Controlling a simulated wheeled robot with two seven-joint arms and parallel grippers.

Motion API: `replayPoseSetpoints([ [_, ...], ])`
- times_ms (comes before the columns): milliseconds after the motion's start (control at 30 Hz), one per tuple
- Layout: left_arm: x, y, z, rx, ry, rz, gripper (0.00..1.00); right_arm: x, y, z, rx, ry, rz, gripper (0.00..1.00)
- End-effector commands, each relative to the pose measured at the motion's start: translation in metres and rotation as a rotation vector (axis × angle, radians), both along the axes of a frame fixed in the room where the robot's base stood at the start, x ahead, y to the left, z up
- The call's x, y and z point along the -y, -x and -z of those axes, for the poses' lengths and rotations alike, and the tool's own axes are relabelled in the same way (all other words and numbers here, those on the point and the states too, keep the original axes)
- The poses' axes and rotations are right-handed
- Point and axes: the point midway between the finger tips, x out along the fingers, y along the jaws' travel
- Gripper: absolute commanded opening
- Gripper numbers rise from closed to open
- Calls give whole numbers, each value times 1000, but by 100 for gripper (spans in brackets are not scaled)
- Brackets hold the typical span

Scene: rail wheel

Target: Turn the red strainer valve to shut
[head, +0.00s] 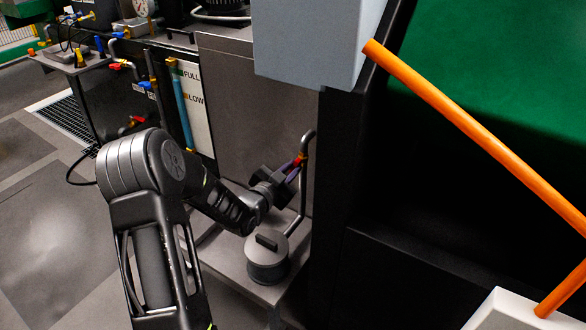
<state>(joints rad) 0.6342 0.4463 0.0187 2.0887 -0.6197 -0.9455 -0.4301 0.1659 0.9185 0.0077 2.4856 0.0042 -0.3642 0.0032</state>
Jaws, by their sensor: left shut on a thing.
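The red strainer valve (299,161) shows as a small red piece on a bent grey pipe, near the right edge of the grey panel. My left gripper (290,172) reaches in from the left and is shut on the valve's handle. The fingers hide most of the handle, so its exact angle cannot be told. The round grey strainer pot (267,265) with a bar on its lid stands below the gripper. My right gripper is not in view.
A black frame (338,190) stands close to the right of the valve. An orange rail (470,125) slants across the right side. A level gauge (183,110) marked FULL and LOW, and several small coloured valves, are at the left. The left floor is clear.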

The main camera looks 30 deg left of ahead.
Motion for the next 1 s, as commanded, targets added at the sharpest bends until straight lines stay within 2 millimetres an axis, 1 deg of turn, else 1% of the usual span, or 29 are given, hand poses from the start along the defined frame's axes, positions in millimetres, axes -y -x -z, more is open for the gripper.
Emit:
replayPoseSetpoints([
  [233,1,0,4,-3,-81,1,0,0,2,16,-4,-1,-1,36],
  [800,1,0,4,-7,-320,0,0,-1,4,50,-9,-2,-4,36],
  [1000,1,0,3,-10,-383,1,0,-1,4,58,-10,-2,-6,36],
])
